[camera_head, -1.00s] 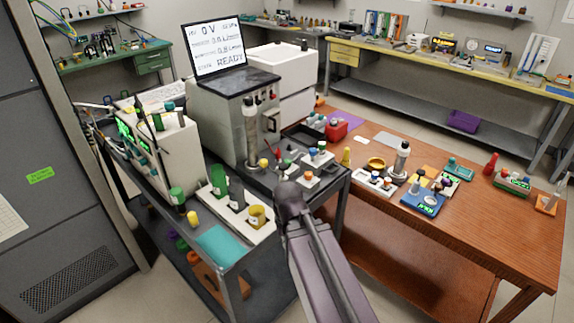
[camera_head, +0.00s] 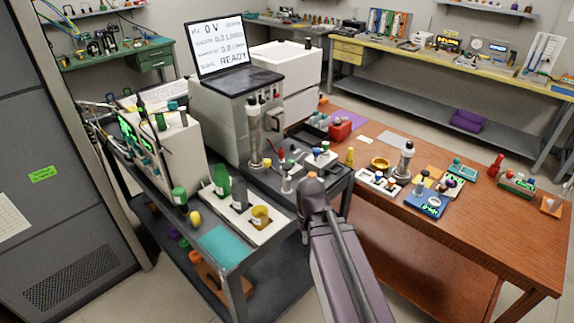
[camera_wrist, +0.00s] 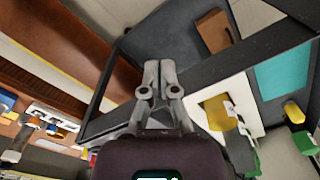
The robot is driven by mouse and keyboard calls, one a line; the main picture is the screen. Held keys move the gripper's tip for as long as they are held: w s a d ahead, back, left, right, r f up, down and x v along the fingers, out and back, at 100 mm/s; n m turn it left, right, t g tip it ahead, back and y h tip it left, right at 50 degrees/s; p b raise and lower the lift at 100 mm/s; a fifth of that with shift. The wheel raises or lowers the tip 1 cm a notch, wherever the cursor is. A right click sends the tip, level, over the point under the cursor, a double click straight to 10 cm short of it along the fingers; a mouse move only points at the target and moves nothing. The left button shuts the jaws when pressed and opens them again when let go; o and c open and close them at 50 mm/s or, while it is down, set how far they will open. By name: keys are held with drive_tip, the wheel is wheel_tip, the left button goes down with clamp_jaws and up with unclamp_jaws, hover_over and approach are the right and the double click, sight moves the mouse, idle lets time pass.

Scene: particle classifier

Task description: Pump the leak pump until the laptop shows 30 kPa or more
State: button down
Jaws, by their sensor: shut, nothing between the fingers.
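The laptop (camera_head: 222,48) stands open on the grey instrument at the back of the cart. Its screen shows 0 V, two L/min lines and READY; the small reading at its top right is too small to read. I cannot tell for sure which item is the leak pump; a tall grey cylinder (camera_head: 254,138) stands upright before the instrument, and a small pale upright piece (camera_head: 287,183) stands near the cart's front. My gripper (camera_wrist: 158,66) is shut and empty, over the cart's front edge in the wrist view. My arm hides its fingertips in the head view.
A white board (camera_head: 278,226) with green and yellow cups and a teal mat (camera_head: 222,241) lie left of my arm. A white instrument (camera_head: 180,150) stands at the cart's left. The wooden table (camera_head: 470,240) with small devices is at right.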

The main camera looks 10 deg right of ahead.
sight(288, 165)
drive_tip(key=w+r+n+p, duration=0.2)
drive_tip(key=w+r+p, duration=0.2)
drive_tip(key=w, duration=0.5)
drive_tip(key=w+r+n+p, duration=0.3)
drive_tip(key=w+r+p, duration=0.2)
drive_tip(key=w, duration=0.5)
drive_tip(key=w+r+n+t+p, duration=0.1)
drive_tip(key=w+r+n+p, duration=0.1)
drive_tip(key=w+r+p, duration=0.3)
drive_tip(key=shift+w+d+r+n+y, duration=0.1)
drive_tip(key=shift+w+r+n+y, duration=0.1)
drive_tip(key=shift+w, duration=0.9)
drive_tip(key=shift+w+r+n+y, duration=0.1)
drive_tip(key=shift+w+r+y, duration=0.1)
drive_tip(key=shift+w, duration=0.9)
drive_tip(key=shift+f, duration=0.1)
drive_tip(key=shift+f, duration=0.15)
drive_tip(key=f+b, duration=0.6)
drive_tip(key=b, duration=0.1)
drive_tip(key=shift+w+a+f, duration=0.2)
drive_tip(key=shift+a+f, duration=0.05)
drive_tip(key=shift+f, duration=0.05)
drive_tip(key=shift+f, duration=0.1)
